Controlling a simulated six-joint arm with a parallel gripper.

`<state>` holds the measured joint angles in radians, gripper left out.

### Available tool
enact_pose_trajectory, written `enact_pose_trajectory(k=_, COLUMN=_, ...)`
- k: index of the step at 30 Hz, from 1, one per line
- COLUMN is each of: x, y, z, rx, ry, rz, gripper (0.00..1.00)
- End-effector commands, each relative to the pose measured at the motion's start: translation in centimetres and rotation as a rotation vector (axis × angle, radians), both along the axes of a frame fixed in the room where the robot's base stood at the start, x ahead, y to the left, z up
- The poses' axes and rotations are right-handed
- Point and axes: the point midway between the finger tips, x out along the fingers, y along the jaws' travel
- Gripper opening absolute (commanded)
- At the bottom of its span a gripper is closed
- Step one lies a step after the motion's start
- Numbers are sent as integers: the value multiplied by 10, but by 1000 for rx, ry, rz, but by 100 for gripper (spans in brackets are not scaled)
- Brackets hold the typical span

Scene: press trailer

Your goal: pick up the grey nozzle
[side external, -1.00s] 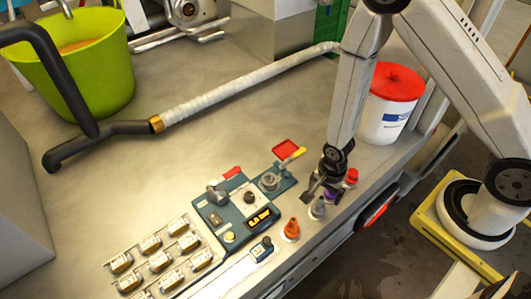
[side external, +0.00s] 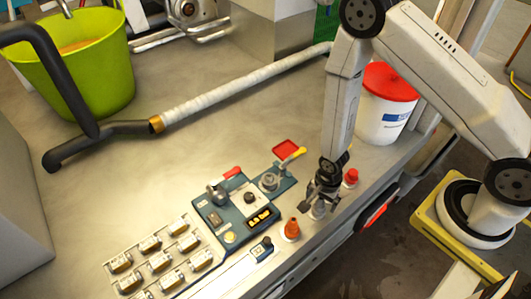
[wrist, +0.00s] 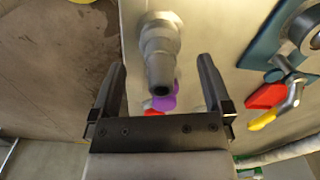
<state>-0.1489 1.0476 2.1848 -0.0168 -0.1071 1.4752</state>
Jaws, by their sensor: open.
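The grey nozzle (wrist: 160,50) stands on the table near its front edge. In the wrist view it lies between the two fingers of my gripper (wrist: 162,85), with a gap on each side. In the side external view my gripper (side external: 322,192) points down over the nozzle, and only part of the grey nozzle (side external: 318,211) shows below the fingers. My gripper is open and holds nothing. A purple nozzle (wrist: 168,97) shows just behind the grey one in the wrist view.
An orange nozzle (side external: 291,229) and a red nozzle (side external: 350,177) stand close by in the row. A blue control panel (side external: 240,207) with levers lies to the left. A white bucket with a red lid (side external: 385,120) stands behind my arm. The table's front edge is near.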

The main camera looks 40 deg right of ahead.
Motion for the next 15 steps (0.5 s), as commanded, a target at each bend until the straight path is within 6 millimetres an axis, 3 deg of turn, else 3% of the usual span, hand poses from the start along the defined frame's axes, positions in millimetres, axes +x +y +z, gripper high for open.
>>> enact_pose_trajectory(k=6, x=1, y=0, z=-19, rx=-1, ry=1, rz=1, gripper=100)
enact_pose_trajectory(k=15, x=1, y=0, z=-25, rx=-2, ry=-1, rz=0, gripper=100)
